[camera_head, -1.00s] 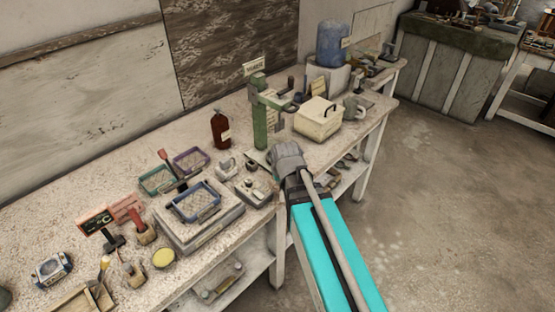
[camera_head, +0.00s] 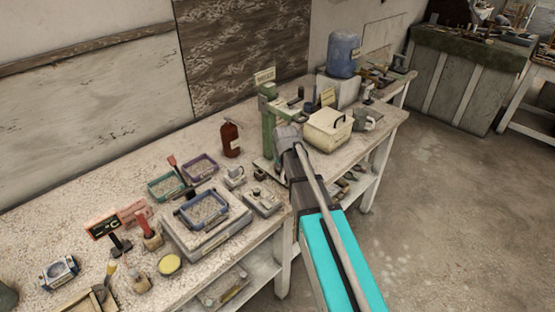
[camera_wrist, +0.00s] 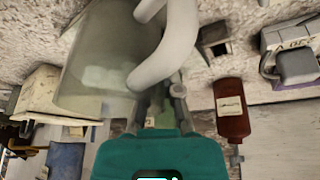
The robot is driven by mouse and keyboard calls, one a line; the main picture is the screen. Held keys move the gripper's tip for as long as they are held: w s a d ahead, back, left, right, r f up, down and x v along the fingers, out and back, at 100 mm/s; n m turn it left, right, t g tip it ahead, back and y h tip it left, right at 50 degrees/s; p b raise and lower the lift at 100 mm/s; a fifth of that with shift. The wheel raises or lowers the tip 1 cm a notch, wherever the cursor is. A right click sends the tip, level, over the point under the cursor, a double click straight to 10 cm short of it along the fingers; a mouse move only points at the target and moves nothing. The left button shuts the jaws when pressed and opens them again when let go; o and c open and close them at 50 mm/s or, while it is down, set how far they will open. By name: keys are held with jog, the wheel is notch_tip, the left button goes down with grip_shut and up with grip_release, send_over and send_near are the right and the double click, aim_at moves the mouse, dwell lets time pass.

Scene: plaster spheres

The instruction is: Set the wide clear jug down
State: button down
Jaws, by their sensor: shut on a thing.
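The wide clear jug (camera_wrist: 95,75) fills the upper left of the wrist view, see-through and greyish, with a thick white handle (camera_wrist: 175,42). My gripper (camera_wrist: 160,98) is shut on the jug at its handle side. The handle partly covers the fingers. In the head view my arm's end is over the bench in front of the green stand, and it hides the fingers; I cannot make out the jug there. Whether the jug's base touches the bench cannot be told.
The bottle also shows in the wrist view (camera_wrist: 232,120). Bare bench lies behind the bottle.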

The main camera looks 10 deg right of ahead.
jog(key=shift+w, duration=0.65)
jog(key=shift+w, duration=0.4)
jog(key=w, duration=0.3)
jog(key=shift+w, duration=0.25)
jog(key=shift+s+f+b, duration=0.2)
jog(key=shift+f+b, duration=0.3)
jog(key=shift+b, duration=0.05)
jog(key=shift+f, duration=0.25)
jog(key=shift+s+b, duration=0.1)
jog(key=shift+b, duration=0.2)
jog(key=c, duration=0.8)
grip_release()
